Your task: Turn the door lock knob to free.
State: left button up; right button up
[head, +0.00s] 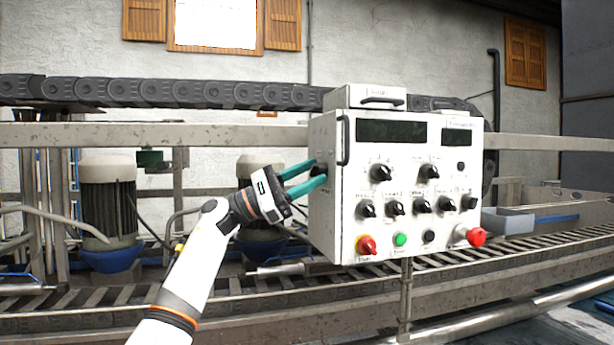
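A white control box (335,230) stands in the middle of the head view. A black knob (319,170) sits on its left side face, partly hidden by my fingers. My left gripper (320,171) reaches this side from the left. Its two teal fingers are apart, one above and one below the black knob, with their tips at the box. I cannot tell whether they press on the knob. Its label and exact setting are not readable. My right gripper is not in view.
The box front carries several black knobs (381,173), a red-and-yellow knob (366,245), a green button (400,240) and a red mushroom button (476,237). A door handle (345,140) sticks out near my fingers. A roller conveyor (230,300) runs below.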

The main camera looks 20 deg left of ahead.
pick_arm(q)
jog(key=shift+o, duration=0.5)
jog(key=shift+s+a+f, duration=0.1)
jog(key=shift+a+f, duration=0.1)
jog(key=shift+a, duration=0.05)
jog(key=b+v, duration=0.5)
jog(key=v, duration=0.6)
jog(key=shift+a, duration=0.2)
jog(key=shift+f, duration=0.1)
